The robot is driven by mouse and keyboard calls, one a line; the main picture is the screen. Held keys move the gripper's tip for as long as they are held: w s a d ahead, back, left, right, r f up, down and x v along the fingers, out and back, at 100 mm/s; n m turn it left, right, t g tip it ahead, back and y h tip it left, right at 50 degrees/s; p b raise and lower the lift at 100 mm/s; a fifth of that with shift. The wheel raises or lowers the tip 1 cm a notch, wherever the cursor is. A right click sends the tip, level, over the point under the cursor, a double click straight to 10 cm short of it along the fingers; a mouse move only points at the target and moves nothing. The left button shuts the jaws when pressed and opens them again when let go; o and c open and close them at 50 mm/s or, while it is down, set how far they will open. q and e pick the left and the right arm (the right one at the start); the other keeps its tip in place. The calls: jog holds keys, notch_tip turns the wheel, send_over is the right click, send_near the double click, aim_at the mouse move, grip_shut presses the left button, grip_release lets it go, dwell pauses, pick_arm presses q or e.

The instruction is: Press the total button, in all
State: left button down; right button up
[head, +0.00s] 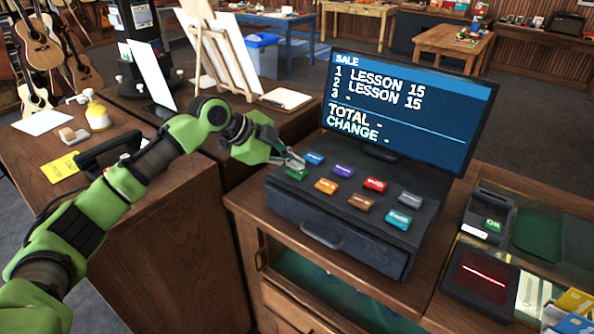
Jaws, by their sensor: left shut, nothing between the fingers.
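The cash register (335,217) stands on the wooden counter, with two rows of coloured buttons. The back row runs from a blue button (315,158) through purple (343,170) and red (375,184) to grey-blue (410,198). The front row has green (297,174), orange (326,186), brown (361,201) and teal (398,219). Their labels are too small to read surely. The screen (405,110) lists two lessons at 15, with dashes after TOTAL and CHANGE. My left gripper (294,161) is shut and empty at the green and blue buttons; I cannot tell whether it touches. My right gripper is out of view.
A card terminal (487,215) with a green OK key and a scanner (481,280) with a red line stand right of the register. A clipboard (286,98) and an easel (222,55) are behind. The drawer (335,238) is closed.

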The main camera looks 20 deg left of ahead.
aim_at(294, 172)
pick_arm(q)
jog(key=shift+f, duration=0.4)
dwell(0.4)
jog(key=shift+r+p, duration=0.9)
jog(key=shift+r, duration=0.05)
notch_tip(294, 172, up, 5)
jog(key=p, duration=0.4)
jog(key=shift+p, duration=0.3)
dwell(0.4)
